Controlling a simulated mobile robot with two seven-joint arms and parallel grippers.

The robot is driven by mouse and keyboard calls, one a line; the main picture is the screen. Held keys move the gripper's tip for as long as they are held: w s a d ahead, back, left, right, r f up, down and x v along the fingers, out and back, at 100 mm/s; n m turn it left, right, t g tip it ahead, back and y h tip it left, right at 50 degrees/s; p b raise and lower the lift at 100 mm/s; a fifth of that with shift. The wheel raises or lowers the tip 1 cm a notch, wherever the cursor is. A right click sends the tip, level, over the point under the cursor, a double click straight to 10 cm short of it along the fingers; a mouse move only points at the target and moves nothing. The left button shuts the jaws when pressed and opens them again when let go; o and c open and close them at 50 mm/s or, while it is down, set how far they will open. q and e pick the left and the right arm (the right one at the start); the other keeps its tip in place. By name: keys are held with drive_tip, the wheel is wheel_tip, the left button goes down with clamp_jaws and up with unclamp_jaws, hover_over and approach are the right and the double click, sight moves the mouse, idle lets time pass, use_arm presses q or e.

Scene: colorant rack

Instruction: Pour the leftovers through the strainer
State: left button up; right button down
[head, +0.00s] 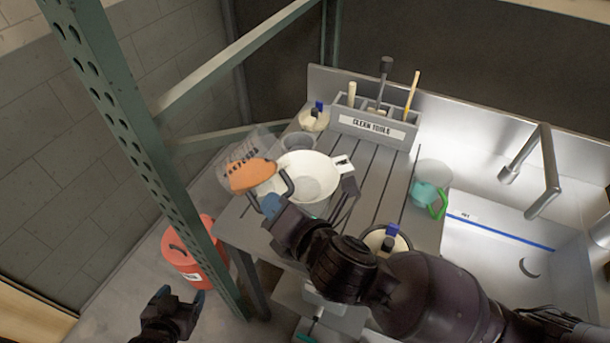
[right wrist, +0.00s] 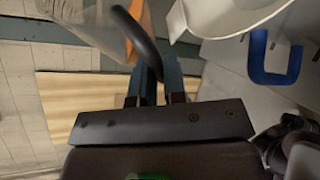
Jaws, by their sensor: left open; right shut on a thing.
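My right gripper (head: 273,206) is shut on the dark handle of a clear jug (head: 237,150) holding orange liquid (head: 252,174). The jug is tilted, beside the left rim of the white bowl-shaped strainer (head: 308,174). In the right wrist view the dark handle (right wrist: 143,38) runs between the fingers, and the strainer's rim (right wrist: 232,22) is close to its right. I cannot see a stream of liquid. The strainer sits over the left end of the slatted counter; what is under it is mostly hidden. My left gripper (head: 180,300) is open and empty, low at the left.
A grey "clean tools" holder (head: 372,128) stands at the counter's back. A green-handled cup (head: 428,190) is near the sink (head: 510,250) and tap (head: 545,165). A red bucket (head: 188,252) is on the floor.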

drive_tip(key=b, duration=0.1)
drive_tip(key=m+b, duration=0.1)
drive_tip(key=b, duration=0.1)
drive_tip(key=shift+s+a+f+y, duration=0.1)
drive_tip(key=shift+a+f+y, duration=0.1)
drive_tip(key=shift+f+y, duration=0.2)
idle(0.3)
drive_tip(key=shift+f+m+b, duration=0.15)
drive_tip(key=shift+m+b, duration=0.15)
drive_tip(key=shift+b, duration=0.05)
drive_tip(key=shift+f+m+t+y, duration=0.2)
drive_tip(key=shift+m+t+y, duration=0.1)
drive_tip(key=shift+y, duration=0.1)
idle(0.8)
drive_tip(key=shift+d+r+m, duration=0.15)
drive_tip(key=shift+r+m, duration=0.05)
drive_tip(key=shift+m, duration=0.1)
idle(0.7)
drive_tip(key=shift+d+r+y+p, duration=0.15)
drive_tip(key=shift+d+y+p, duration=0.15)
drive_tip(key=shift+p, duration=0.3)
drive_tip(key=shift+w+d+r+m, duration=0.15)
drive_tip(key=shift+w+m, duration=0.1)
drive_tip(key=shift+m, duration=0.15)
idle(0.5)
drive_tip(key=shift+r+m+t+y+p, duration=0.3)
drive_tip(key=shift+m+y+p, duration=0.1)
drive_tip(key=shift+m+p, duration=0.15)
idle(0.9)
